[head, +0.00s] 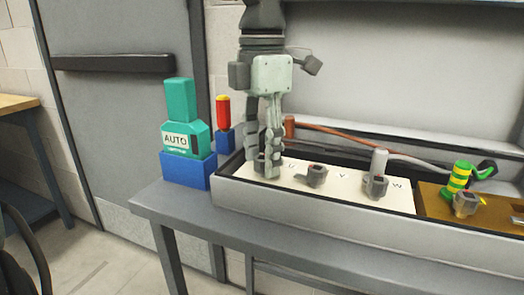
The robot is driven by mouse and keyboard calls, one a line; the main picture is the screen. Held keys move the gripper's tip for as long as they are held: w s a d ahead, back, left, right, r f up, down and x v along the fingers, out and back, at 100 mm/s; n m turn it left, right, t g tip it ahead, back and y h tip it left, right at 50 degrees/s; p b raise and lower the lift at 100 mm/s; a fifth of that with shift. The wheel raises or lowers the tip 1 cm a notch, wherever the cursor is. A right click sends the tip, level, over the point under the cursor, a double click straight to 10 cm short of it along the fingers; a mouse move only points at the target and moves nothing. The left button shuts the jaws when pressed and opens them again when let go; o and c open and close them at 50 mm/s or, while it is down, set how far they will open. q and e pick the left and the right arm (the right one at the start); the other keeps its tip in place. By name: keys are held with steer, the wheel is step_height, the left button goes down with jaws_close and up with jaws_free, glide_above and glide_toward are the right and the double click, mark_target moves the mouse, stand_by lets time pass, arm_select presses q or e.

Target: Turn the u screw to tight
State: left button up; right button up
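My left gripper (267,160) reaches down from the top of the head view, its fingers pointing down at the leftmost grey terminal (268,172) on the white terminal board (340,196). The letter U shows just right of this terminal. The fingers stand close together over it and hide most of it, including the U screw. I cannot tell whether they grip the screw or only stand around it. My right gripper is not in view.
The V terminal (316,177) and the W terminal (376,186), with a pale upright cylinder, stand to the right. A green tool marked AUTO (181,117) and a red-yellow screwdriver (223,112) stand in blue holders at left. A green-yellow striped piece (457,178) is at right.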

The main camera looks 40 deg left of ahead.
mark_target(262, 164)
arm_select(q)
step_height(262, 164, up, 12)
stand_by(0.6)
stand_by(0.5)
